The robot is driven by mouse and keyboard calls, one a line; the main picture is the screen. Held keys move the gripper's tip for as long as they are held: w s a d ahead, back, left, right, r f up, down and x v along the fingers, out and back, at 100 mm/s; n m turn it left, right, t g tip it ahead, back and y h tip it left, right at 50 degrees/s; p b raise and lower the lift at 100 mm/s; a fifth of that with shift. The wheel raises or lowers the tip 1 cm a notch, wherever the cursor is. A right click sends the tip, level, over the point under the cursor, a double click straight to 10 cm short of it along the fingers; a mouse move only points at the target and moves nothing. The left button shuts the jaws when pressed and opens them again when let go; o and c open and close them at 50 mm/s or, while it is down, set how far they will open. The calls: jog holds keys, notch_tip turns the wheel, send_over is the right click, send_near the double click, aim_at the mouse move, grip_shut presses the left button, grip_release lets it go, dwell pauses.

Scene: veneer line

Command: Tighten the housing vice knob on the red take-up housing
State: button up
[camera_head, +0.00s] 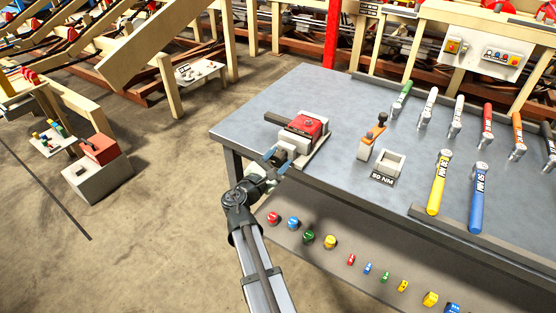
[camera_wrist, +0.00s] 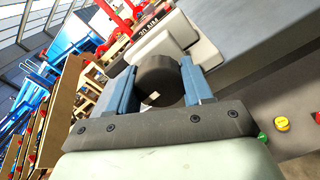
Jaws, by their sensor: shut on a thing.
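The red take-up housing (camera_head: 305,125) sits in a grey vice (camera_head: 318,146) at the left end of the grey workbench. In the wrist view the dark round vice knob (camera_wrist: 158,80) is between the two blue fingers of my gripper (camera_wrist: 157,82). My gripper is shut on the knob, one finger on each side. In the head view my gripper (camera_head: 277,158) is at the front-left side of the vice, and the knob is mostly hidden there. A small part of the red housing (camera_wrist: 138,10) shows behind the vice in the wrist view.
The workbench (camera_head: 250,118) holds an orange-handled tool (camera_head: 375,132), a grey block marked 50 NM (camera_head: 389,163), and several torque wrenches, including a yellow one (camera_head: 439,182) and a blue one (camera_head: 479,185). Several coloured caps lie on a lower shelf (camera_head: 325,262).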

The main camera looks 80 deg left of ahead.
jog(key=shift+m, duration=0.5)
jog(key=shift+f, duration=0.1)
jog(key=o, duration=1)
jog(key=shift+o, duration=0.2)
jog(key=shift+s+d, duration=0.1)
jog(key=v, duration=1.3)
jog(key=shift+s+d, duration=0.2)
